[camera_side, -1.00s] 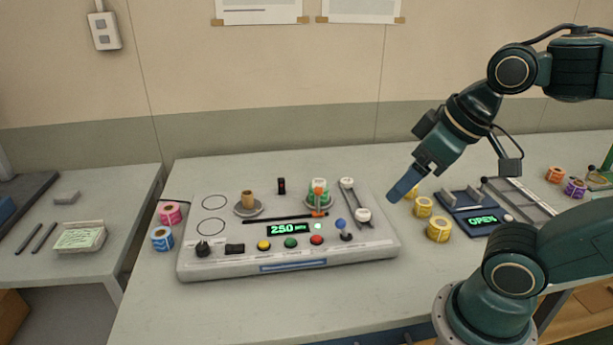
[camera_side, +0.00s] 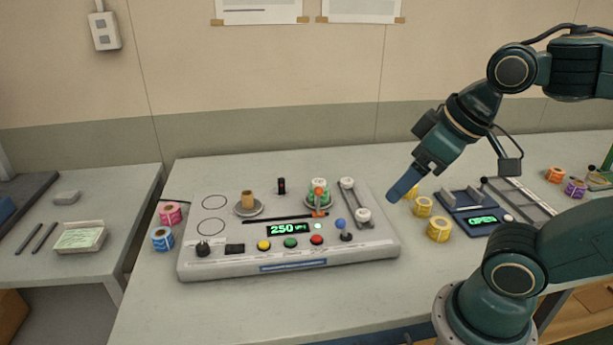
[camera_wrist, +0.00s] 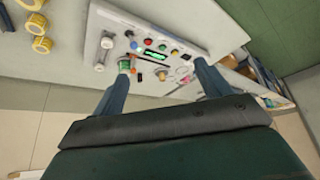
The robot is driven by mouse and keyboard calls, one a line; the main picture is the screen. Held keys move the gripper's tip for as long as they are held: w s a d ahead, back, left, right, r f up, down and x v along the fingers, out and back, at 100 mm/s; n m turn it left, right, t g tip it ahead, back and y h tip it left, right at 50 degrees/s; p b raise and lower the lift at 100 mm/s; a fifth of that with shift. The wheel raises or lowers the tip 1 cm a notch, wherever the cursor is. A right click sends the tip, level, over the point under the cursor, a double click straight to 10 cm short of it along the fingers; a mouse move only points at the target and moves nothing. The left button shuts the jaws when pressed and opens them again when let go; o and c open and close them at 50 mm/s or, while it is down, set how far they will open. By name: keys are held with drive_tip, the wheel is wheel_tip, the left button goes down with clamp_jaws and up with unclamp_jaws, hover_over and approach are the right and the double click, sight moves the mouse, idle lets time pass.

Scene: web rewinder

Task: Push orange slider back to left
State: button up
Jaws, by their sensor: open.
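The orange slider (camera_side: 319,213) sits at the right end of the dark slot (camera_side: 270,220) on the grey rewinder panel (camera_side: 215,265). It stands just in front of the spindle with the green and white roll (camera_side: 320,187). My gripper (camera_side: 392,197) is at the right edge of the panel, to the right of the slider and apart from it. In the wrist view my gripper (camera_wrist: 158,84) has its two blue fingers spread wide, with nothing held between them. The panel (camera_wrist: 210,25) lies beyond the fingertips there, upside down.
The display (camera_side: 288,228) reads 250. A cardboard core (camera_side: 248,200) stands on the left spindle. A blue-topped lever (camera_side: 342,227) and a white-rollered arm (camera_side: 355,200) are on the panel's right. Yellow rolls (camera_side: 438,229) lie right of the panel. The table front is clear.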

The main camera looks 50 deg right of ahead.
drive_tip(key=c, duration=0.7)
drive_tip(key=shift+w+d+r+m, duration=0.15)
drive_tip(key=shift+w+r+m, duration=0.2)
drive_tip(key=shift+w, duration=0.2)
drive_tip(key=shift+c, duration=0.2)
drive_tip(key=m+g, duration=0.6)
drive_tip(key=m, duration=1.1)
hover_over(319, 188)
wheel_tip(319, 188, down, 6)
drive_tip(key=shift+w+r, duration=0.1)
drive_tip(key=shift+r, duration=0.1)
wheel_tip(319, 188, down, 14)
drive_tip(key=shift+r, duration=0.1)
drive_tip(key=shift+c, duration=0.2)
